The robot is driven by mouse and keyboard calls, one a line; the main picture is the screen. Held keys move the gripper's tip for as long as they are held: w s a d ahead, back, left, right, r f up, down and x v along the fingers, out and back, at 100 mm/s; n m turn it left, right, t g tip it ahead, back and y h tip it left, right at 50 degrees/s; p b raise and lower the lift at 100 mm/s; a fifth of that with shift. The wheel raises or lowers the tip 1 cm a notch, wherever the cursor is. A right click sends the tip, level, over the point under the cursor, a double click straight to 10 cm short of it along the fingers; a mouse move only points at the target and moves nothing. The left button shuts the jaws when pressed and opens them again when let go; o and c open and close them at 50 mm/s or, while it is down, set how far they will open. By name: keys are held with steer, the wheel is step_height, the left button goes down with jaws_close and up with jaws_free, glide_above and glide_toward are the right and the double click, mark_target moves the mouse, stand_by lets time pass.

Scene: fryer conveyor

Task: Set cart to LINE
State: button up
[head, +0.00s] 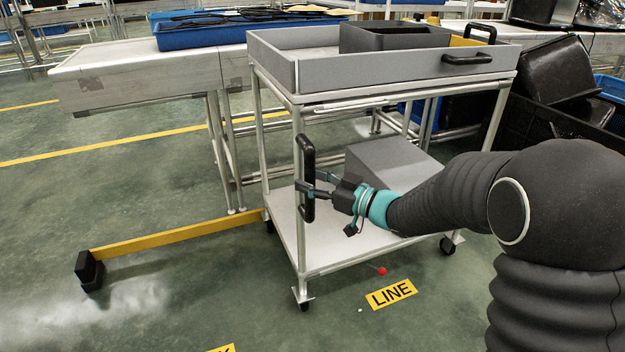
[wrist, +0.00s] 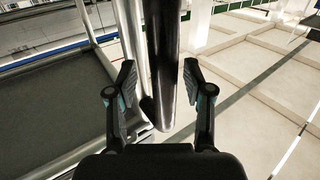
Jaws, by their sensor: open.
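The grey cart (head: 283,79) stands on casters in the middle of the head view, with a tray top and a lower shelf. Its black vertical handle (head: 307,170) is on the left front post. My gripper (head: 308,190) is at that handle, its fingers either side of it. In the wrist view the black handle (wrist: 164,65) stands between the open fingers of my gripper (wrist: 160,85), with gaps on both sides. A yellow LINE label (head: 391,294) is on the floor by the cart's front right. A red ball-ended piece (head: 381,271) shows low at the cart's front edge.
A yellow floor rail (head: 170,238) with a black end block (head: 89,270) runs left from the cart. A conveyor table (head: 140,75) stands behind. Black crates (head: 548,70) crowd the right. Another yellow label (head: 222,349) is cut off at the bottom. The left floor is clear.

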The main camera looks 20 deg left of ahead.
steer(key=s+d, duration=0.2)
steer(key=d, duration=0.9)
steer(key=shift+d, duration=0.4)
